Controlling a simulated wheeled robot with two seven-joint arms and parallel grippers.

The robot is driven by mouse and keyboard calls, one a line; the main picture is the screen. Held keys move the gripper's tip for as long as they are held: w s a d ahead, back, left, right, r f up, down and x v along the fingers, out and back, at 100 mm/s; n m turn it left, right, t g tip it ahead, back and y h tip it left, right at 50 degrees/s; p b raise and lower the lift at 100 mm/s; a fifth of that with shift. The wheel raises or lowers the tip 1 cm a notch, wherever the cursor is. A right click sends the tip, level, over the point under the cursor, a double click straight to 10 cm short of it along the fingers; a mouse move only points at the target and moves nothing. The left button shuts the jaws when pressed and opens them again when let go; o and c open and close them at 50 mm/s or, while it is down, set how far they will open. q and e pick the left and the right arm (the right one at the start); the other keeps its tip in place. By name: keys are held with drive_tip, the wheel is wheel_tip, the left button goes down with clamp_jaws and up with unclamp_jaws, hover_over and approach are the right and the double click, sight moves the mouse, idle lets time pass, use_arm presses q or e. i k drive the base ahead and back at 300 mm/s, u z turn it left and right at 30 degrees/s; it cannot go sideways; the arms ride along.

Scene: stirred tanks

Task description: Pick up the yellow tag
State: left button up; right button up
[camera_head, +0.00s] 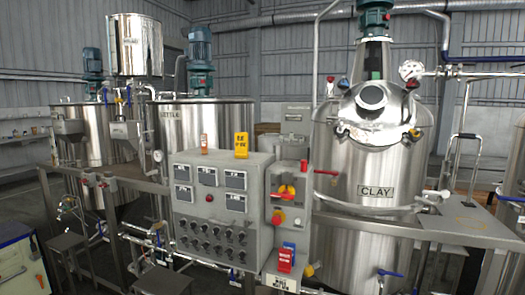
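A yellow tag (241,145) with dark markings stands upright on the top of the grey control box (222,171), near its right end. Neither of my grippers is in view, and nothing touches the yellow tag.
Gauges and knobs cover the box front. A side panel (288,205) carries a red-and-yellow switch. A red tag (286,260) sits below. Steel tanks stand behind, and one (355,165) labelled CLAY is at right. Pipes and a metal platform (460,222) flank the box.

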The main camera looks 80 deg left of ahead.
sight(241, 139)
drive_tip(key=u, duration=0.3)
drive_tip(key=i, duration=0.8)
drive_tip(key=u, duration=1.35)
drive_tip(key=i, duration=0.7)
drive_tip(key=u, duration=0.75)
